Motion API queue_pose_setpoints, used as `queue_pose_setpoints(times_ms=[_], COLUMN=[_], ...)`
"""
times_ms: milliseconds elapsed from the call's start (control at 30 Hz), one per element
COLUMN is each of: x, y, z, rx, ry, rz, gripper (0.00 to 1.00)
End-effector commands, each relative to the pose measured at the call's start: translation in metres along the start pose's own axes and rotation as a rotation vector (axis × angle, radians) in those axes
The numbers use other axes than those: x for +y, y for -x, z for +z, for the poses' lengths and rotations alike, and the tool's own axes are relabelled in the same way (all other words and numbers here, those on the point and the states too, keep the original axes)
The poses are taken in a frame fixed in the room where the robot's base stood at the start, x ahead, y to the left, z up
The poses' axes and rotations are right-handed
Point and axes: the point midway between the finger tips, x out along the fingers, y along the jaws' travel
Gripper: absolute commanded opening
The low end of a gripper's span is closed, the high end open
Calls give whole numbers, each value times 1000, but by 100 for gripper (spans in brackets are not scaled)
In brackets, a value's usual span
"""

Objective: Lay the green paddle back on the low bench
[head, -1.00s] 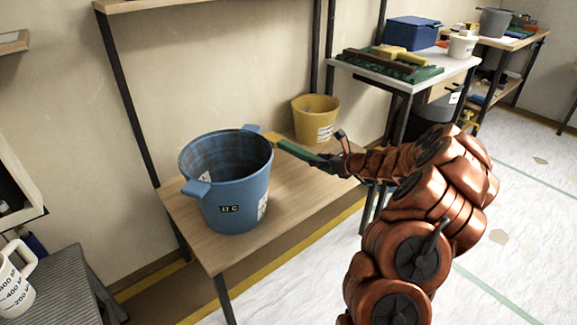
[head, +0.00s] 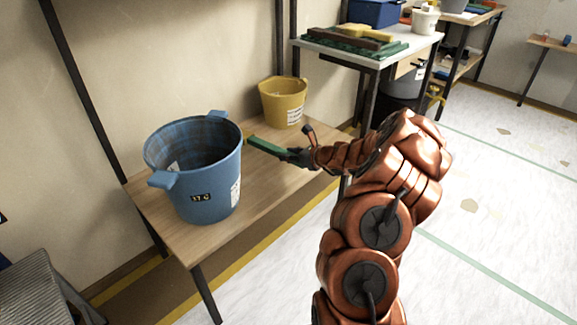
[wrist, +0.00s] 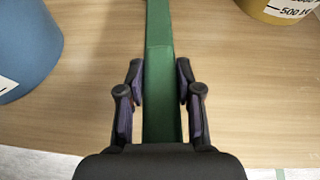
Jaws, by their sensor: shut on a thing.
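The green paddle (head: 266,146) is in my gripper (head: 293,156), over the right part of the low wooden bench (head: 215,235). In the wrist view the paddle (wrist: 158,50) runs straight ahead from between the two dark fingers of my gripper (wrist: 160,97), with bench wood (wrist: 95,75) below and on both sides. The fingers are shut on the paddle. I cannot tell whether the paddle touches the bench top or hangs just above it.
A large blue bucket (head: 205,185) stands on the bench left of the paddle. A yellow bucket (head: 283,102) stands at the back right. Bare bench top lies between them. A white-topped table (head: 385,60) with tools is behind on the right.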

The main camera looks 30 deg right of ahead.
Motion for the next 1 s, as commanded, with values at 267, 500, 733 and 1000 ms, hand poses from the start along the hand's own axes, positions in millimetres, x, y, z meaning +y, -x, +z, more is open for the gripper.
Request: queue_pose_setpoints(times_ms=[267,500,733,1000], x=[0,0,0,0], y=[-14,-15,-15,-15], z=[-33,-36,-36,-36], rx=[1,1,1,1], ry=[-2,1,0,0], rz=[1,0,1,1], gripper=[0,0,58,60])
